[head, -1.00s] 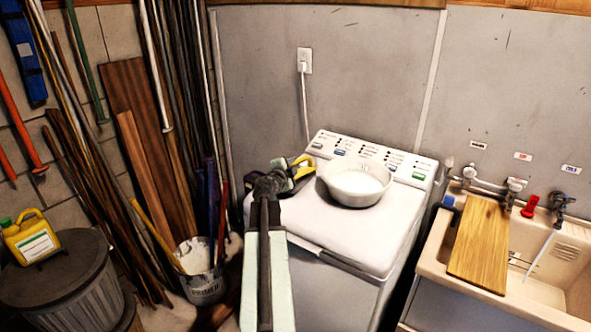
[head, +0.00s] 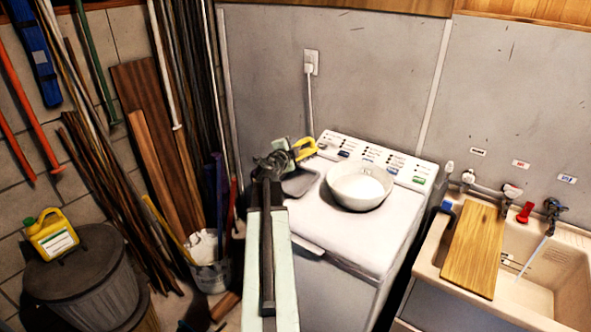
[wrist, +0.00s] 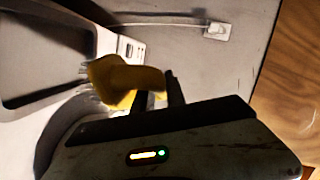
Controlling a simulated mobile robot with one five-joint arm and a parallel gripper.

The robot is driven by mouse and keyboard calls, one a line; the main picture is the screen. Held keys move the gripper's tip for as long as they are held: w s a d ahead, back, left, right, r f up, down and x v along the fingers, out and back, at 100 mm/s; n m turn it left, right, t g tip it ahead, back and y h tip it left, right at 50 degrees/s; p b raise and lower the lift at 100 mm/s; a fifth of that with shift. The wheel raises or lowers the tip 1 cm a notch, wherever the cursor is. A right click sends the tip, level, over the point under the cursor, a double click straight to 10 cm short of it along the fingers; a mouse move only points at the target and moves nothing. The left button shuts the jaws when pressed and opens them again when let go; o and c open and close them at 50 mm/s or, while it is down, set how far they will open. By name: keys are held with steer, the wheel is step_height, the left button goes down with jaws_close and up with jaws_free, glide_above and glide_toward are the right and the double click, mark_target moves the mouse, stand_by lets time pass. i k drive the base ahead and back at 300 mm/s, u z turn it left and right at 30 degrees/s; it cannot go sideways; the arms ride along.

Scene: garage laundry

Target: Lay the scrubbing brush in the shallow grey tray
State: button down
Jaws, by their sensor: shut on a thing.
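The scrubbing brush (head: 304,148) has a yellow handle and is held in my gripper (head: 290,153), above the back left of the washing machine top. In the wrist view the yellow brush (wrist: 122,82) sits at the jaws (wrist: 150,92), with pale bristles on its left side. The shallow grey tray (head: 299,183) lies on the machine's left side, just below and to the right of my gripper. It also shows at the left of the wrist view (wrist: 50,92). My arm hides part of the tray's left side in the head view.
A white bowl (head: 359,187) stands on the washing machine (head: 345,235), right beside the tray. A sink (head: 545,270) with a wooden board (head: 474,250) across it is at the right. Poles, planks and a bucket (head: 210,272) stand at the left.

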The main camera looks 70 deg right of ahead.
mark_target(297, 185)
steer(key=u, duration=1.05)
steer(key=k, duration=0.85)
steer(key=u, duration=0.3)
